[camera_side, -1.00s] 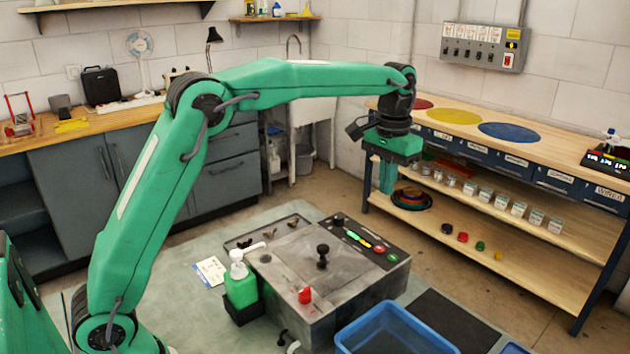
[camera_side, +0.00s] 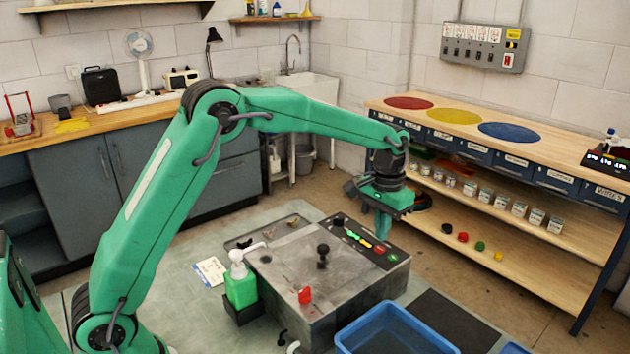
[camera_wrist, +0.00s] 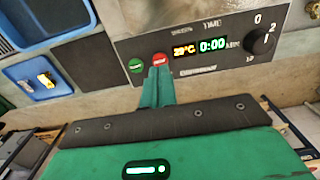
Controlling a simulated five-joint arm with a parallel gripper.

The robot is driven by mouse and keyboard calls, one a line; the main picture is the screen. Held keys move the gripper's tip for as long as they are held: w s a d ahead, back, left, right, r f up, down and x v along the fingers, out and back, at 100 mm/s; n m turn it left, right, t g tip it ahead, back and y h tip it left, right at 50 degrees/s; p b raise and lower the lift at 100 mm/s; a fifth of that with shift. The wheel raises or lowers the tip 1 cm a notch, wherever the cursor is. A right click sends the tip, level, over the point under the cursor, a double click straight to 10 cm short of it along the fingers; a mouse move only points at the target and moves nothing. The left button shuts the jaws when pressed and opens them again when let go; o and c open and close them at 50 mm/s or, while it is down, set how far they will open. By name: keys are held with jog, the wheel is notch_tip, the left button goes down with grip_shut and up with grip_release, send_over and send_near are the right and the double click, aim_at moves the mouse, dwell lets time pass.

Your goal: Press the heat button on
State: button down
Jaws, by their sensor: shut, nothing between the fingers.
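The control panel (camera_side: 350,229) is on top of the grey metal machine (camera_side: 325,285); it also shows in the wrist view (camera_wrist: 210,68). It has a red button (camera_wrist: 160,60) and a green button (camera_wrist: 136,65); their lettering is too small to read. In the side view the red button (camera_side: 379,250) and green button (camera_side: 392,257) sit at the panel's right end. My gripper (camera_side: 382,239) is shut and empty, pointing down above that end. In the wrist view its fingertips (camera_wrist: 158,70) overlap the red button's lower edge; contact cannot be told.
A black knob (camera_wrist: 262,42) is on the panel. A black-knobbed lid handle (camera_side: 323,256) and a red knob (camera_side: 305,295) stand on the machine. A green pump bottle (camera_side: 240,284) is at its left, a blue bin (camera_side: 395,328) in front. The wooden bench (camera_side: 470,125) is behind.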

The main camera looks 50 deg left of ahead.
aim_at(379, 249)
jog(key=shift+f, duration=1.35)
jog(key=shift+f, duration=1.05)
jog(key=shift+r, duration=0.1)
notch_tip(379, 249, up, 15)
